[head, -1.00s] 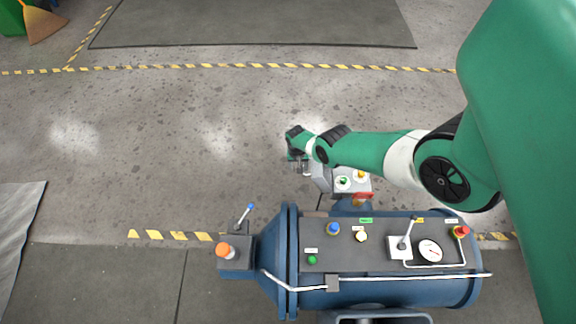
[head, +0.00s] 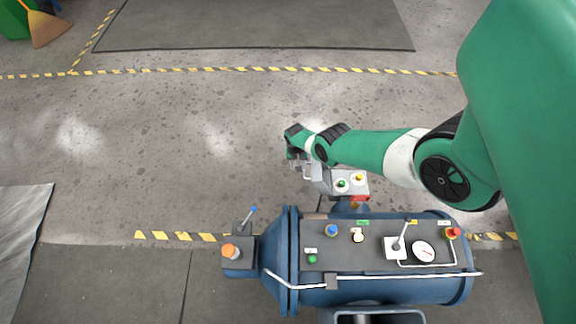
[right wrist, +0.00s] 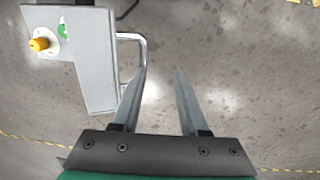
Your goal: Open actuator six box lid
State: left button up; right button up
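A small grey actuator box (head: 348,183) with a green and a yellow button stands behind the large blue valve body in the head view. In the right wrist view the box's grey panel (right wrist: 92,70) is at upper left, with a metal bar handle (right wrist: 141,50) on its right side. I cannot tell whether this panel is the lid, or whether it is ajar. My right gripper (head: 298,166) is beside the box's left end. In the right wrist view its fingers (right wrist: 159,76) are apart and empty, the left finger close to the handle's lower end. My left gripper is not in view.
The blue valve body (head: 400,285) fills the lower right, with buttons, a lever (head: 400,238) and a gauge (head: 424,251) on its panel. A blue-tipped lever (head: 247,218) and an orange knob (head: 230,251) stand at its left. Open floor lies left of the box.

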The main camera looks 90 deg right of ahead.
pick_arm(q)
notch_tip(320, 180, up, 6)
jog(key=p, duration=0.4)
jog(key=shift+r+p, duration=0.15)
jog(key=shift+p, duration=0.15)
pick_arm(e)
notch_tip(320, 180, up, 6)
jog(key=shift+r, duration=0.2)
